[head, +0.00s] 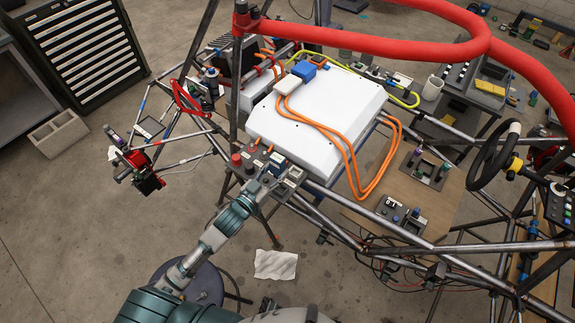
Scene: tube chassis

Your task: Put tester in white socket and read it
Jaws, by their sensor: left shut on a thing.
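My left gripper (265,184) reaches up from the bottom left to the small connector panel at the front left edge of the white box (318,120). It is shut on a small blue and grey thing (277,166), which looks like the tester. The tester is right at the panel, but I cannot tell whether it is seated in a socket. A whitish socket block (294,175) sits just right of the gripper. Any reading on the tester is too small to make out. My right gripper is not in view.
Chassis tubes (330,213) run around the box, with a red padded bar (350,40) above. Orange cables (350,160) loop over its right side. A red knob (237,160) stands left of the gripper. A wooden board (440,204) holds small devices. A white sheet (276,264) lies on the floor.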

